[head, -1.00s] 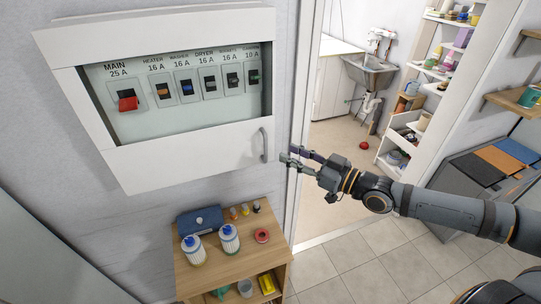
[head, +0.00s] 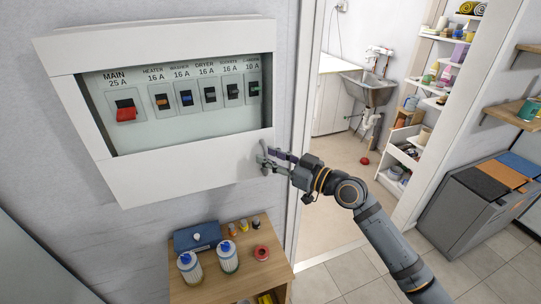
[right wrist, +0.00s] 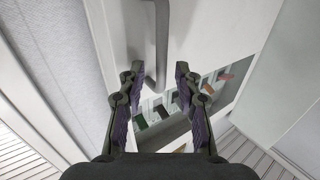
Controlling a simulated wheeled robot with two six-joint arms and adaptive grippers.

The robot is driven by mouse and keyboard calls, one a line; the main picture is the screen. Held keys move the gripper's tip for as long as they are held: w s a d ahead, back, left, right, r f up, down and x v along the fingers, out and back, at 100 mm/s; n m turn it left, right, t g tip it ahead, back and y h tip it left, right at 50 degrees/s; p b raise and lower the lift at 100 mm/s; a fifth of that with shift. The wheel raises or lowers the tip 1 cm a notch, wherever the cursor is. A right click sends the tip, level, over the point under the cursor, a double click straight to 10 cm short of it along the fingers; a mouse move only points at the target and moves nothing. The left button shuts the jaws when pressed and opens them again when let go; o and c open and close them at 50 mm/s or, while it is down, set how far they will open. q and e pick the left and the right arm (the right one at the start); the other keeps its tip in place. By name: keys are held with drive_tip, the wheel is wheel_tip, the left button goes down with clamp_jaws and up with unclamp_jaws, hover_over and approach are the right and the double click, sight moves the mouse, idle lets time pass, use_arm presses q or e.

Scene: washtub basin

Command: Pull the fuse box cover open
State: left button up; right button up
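The white fuse box cover (head: 180,175) frames a window on the wall at the upper left of the head view. It looks closed against the box. Its grey bar handle is at the lower right corner, partly hidden by my gripper in the head view; the right wrist view shows the handle (right wrist: 160,40) clearly. My right gripper (head: 263,159) is at the handle. In the right wrist view its two fingers (right wrist: 155,74) are apart, with the handle's end between them and gaps on both sides. My left gripper is not in view.
Behind the window are several labelled breakers, with the red main switch (head: 126,114) at the left. A wooden cabinet (head: 247,274) below holds two bottles, a blue box (head: 197,236) and a red tape roll (head: 261,253). A doorway with a sink (head: 369,89) is to the right.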

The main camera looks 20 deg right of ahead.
drive_tip(key=shift+a, duration=0.1)
drive_tip(key=shift+c, duration=0.3)
clamp_jaws()
